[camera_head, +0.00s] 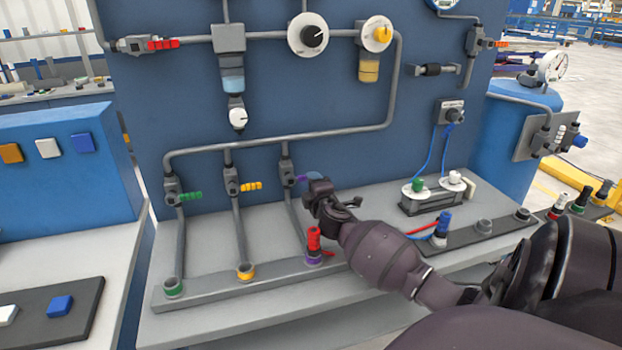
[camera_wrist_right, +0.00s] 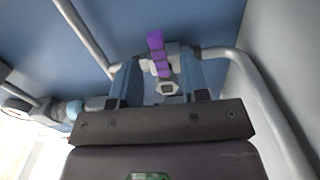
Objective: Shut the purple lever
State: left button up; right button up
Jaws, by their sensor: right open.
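The purple lever (camera_head: 301,178) is on the valve (camera_head: 287,171) of the third down-pipe on the blue panel. In the head view it points right from the valve and is mostly hidden behind my right gripper (camera_head: 319,188). In the right wrist view the purple lever (camera_wrist_right: 158,54) shows in the gap between the two fingers of my right gripper (camera_wrist_right: 160,82). The gripper is open. I cannot tell whether a finger touches the lever. My left gripper is not in view.
A green lever (camera_head: 190,196) and a yellow lever (camera_head: 250,186) sit on the pipes to the left. A red fitting (camera_head: 314,239) stands at the purple-ringed socket (camera_head: 315,258) below my right gripper. A blue-capped plug (camera_head: 442,224) stands to the right.

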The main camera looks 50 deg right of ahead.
jog(key=v, duration=0.6)
jog(key=shift+s+a+p, duration=0.2)
jog(key=shift+s+p, duration=0.1)
dwell(0.3)
